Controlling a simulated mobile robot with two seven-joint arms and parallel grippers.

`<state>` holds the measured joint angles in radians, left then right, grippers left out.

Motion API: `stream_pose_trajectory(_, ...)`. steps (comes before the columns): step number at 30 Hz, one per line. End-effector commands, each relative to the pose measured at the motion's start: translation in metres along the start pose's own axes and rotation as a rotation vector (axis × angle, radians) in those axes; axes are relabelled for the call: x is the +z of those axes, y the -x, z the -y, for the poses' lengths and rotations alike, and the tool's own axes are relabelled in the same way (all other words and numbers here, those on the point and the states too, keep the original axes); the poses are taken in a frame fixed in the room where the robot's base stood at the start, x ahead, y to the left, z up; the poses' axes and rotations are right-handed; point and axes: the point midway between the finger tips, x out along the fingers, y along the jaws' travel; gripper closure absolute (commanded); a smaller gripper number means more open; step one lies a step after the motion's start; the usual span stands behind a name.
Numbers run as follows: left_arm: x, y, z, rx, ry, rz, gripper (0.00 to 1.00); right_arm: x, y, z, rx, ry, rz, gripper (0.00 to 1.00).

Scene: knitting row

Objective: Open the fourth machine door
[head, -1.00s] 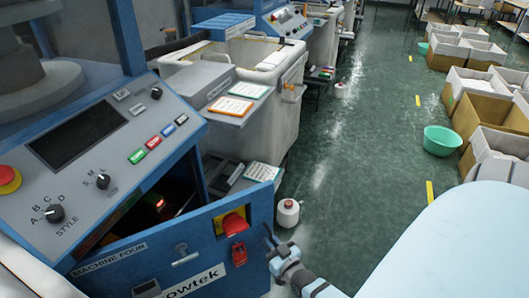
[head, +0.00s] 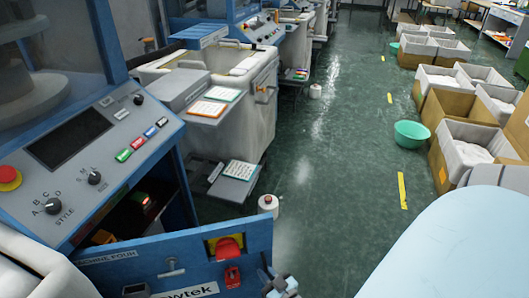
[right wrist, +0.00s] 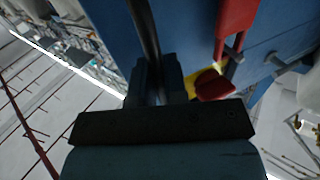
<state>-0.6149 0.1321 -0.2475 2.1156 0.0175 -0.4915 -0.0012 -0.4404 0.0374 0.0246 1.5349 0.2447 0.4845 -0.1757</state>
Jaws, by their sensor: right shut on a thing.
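The fourth machine's blue door (head: 200,262), labelled "MACHINE FOUR", stands ajar below the control panel (head: 85,155). A dark interior with a small red light shows behind it. My right gripper (head: 272,277) is at the door's free right edge, low in the head view. In the right wrist view my right gripper (right wrist: 158,85) is shut on a dark bar-like door handle (right wrist: 144,35) against the blue door face. A red switch (head: 229,248) on a yellow plate and a red padlock-like part (head: 233,277) are on the door. My left gripper is out of view.
A white spool (head: 268,205) stands on the floor just beyond the door edge. A grey bin (head: 235,110) and a low shelf with a sheet (head: 238,172) lie behind. The green floor aisle (head: 325,190) is mostly clear; a green basin (head: 411,133) and boxes line the right.

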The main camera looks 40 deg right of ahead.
Motion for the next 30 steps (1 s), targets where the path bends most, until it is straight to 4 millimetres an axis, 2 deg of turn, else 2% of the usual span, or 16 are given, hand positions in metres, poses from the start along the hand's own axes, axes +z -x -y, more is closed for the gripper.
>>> stream_pose_trajectory(1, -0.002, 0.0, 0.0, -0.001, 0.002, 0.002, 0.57, 0.0, 0.006, 0.007, -0.007, 0.0, 0.005, 1.0)
stream_pose_trajectory(9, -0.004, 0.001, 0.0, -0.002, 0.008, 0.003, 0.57, 0.0, 0.022, 0.017, -0.008, -0.001, 0.004, 1.0)
stream_pose_trajectory(24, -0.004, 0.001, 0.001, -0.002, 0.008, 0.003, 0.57, 0.0, 0.025, 0.019, -0.008, 0.0, 0.003, 1.0)
stream_pose_trajectory(25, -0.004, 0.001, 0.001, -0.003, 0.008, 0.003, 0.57, 0.0, 0.025, 0.019, -0.008, 0.0, 0.003, 0.83)
stream_pose_trajectory(27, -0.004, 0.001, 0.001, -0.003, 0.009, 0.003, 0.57, 0.0, 0.025, 0.018, -0.007, 0.0, 0.002, 0.67)
stream_pose_trajectory(28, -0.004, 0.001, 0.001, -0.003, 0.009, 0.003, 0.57, 0.0, 0.025, 0.018, -0.007, 0.0, 0.002, 0.64)
stream_pose_trajectory(30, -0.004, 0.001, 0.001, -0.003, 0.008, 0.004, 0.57, 0.0, 0.025, 0.017, -0.006, 0.0, 0.002, 0.64)
